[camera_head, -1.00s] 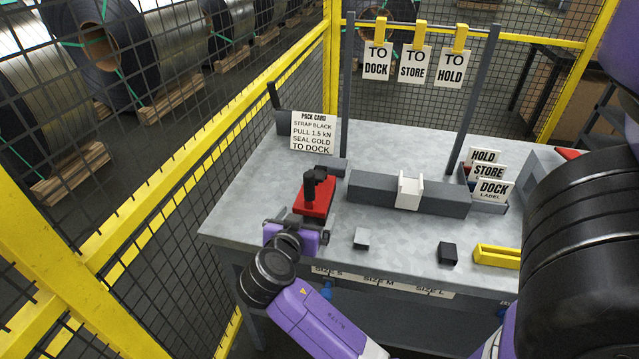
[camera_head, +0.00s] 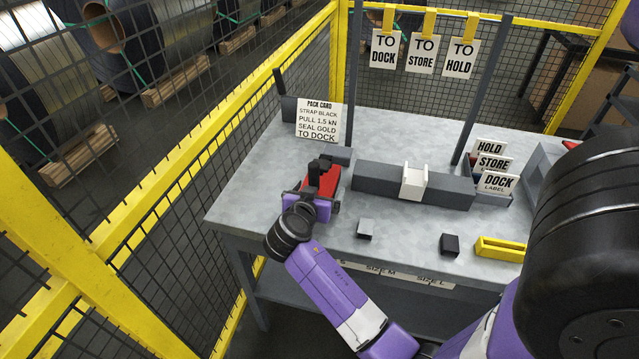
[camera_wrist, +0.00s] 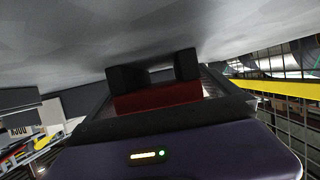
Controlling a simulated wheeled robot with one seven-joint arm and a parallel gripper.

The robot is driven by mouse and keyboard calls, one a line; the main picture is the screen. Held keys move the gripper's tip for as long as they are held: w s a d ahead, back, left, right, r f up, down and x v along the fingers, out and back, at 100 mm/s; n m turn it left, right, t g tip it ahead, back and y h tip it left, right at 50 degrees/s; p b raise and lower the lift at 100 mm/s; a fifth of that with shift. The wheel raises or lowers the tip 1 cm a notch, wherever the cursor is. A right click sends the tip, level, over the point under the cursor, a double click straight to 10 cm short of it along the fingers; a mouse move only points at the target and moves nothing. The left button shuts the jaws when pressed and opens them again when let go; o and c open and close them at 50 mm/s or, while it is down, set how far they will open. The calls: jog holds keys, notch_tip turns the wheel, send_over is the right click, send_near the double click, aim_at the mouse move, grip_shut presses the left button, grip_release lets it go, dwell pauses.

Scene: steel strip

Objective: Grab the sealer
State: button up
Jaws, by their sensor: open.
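The sealer, as I take it, is a red tool (camera_head: 325,181) with black upright parts, at the left of the steel table. My gripper (camera_head: 313,194) is open at its near side, its jaws spread about the red body. The red body also shows in the wrist view (camera_wrist: 158,98), between the dark jaws, with two black blocks beyond it. Whether the jaws touch the tool cannot be told. The near part of the tool is hidden by my gripper.
A grey bar with a white block (camera_head: 414,181) lies right of the tool. A small grey block (camera_head: 365,229), a black block (camera_head: 450,244) and a yellow tray (camera_head: 502,250) sit near the front edge. The pack card (camera_head: 319,120) stands behind. Yellow mesh fencing (camera_head: 200,140) runs along the left.

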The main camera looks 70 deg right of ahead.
jog(key=shift+c, duration=0.4)
jog(key=c, duration=1.8)
jog(key=shift+r, duration=0.2)
jog(key=shift+c, duration=1.2)
jog(key=shift+r, duration=0.1)
